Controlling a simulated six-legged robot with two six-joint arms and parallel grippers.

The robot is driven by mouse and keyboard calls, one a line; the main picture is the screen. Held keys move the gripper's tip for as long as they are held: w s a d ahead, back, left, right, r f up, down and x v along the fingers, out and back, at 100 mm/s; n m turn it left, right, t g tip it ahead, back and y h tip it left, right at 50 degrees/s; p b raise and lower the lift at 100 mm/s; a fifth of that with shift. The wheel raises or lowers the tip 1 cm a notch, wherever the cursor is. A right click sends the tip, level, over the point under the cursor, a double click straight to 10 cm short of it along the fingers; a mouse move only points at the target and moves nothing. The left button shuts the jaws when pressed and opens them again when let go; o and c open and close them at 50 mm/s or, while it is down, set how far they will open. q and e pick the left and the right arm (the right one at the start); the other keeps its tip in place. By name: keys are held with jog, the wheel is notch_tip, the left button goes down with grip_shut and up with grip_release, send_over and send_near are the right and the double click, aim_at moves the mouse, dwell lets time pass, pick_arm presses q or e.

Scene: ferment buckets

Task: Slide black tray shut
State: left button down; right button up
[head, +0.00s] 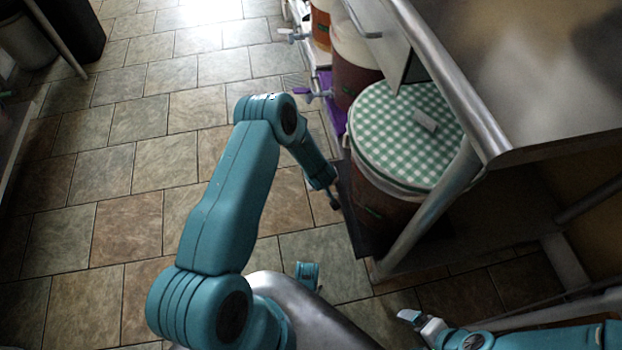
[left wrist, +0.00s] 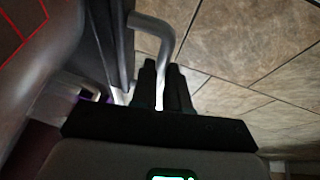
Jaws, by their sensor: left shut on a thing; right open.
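The black tray (head: 357,222) sits low under the metal table, with its front edge out past the table leg. A bucket with a green checked cloth lid (head: 395,135) stands on it. My left gripper (head: 334,202) is at the tray's front side. In the left wrist view its black fingers (left wrist: 166,88) are shut on a grey bent handle (left wrist: 155,27) beside the dark tray front (left wrist: 110,45). The fingertips are small and dark in the head view. My right gripper (head: 412,318) is open and empty at the lower right, apart from the tray.
A metal table leg (head: 432,205) stands close in front of the bucket. Behind are a purple tray (head: 325,95) and more buckets (head: 353,60). The steel table top (head: 540,70) overhangs at the right. The tiled floor (head: 110,170) at the left is clear.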

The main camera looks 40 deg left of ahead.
pick_arm(q)
jog(key=w+d, duration=0.1)
jog(key=w, duration=0.1)
jog(key=w+d, duration=0.1)
jog(key=shift+w+d, duration=0.85)
jog(key=shift+w, duration=0.15)
jog(key=shift+w+d+r, duration=0.1)
jog(key=shift+d, duration=0.05)
pick_arm(e)
jog(key=shift+w+a+r, duration=0.15)
jog(key=shift+w+a, duration=0.15)
jog(key=shift+a, duration=0.05)
pick_arm(q)
jog(key=shift+d, duration=0.1)
jog(key=c, duration=1.1)
grip_release()
jog(key=shift+w, duration=0.1)
pick_arm(e)
jog(key=shift+s, duration=0.1)
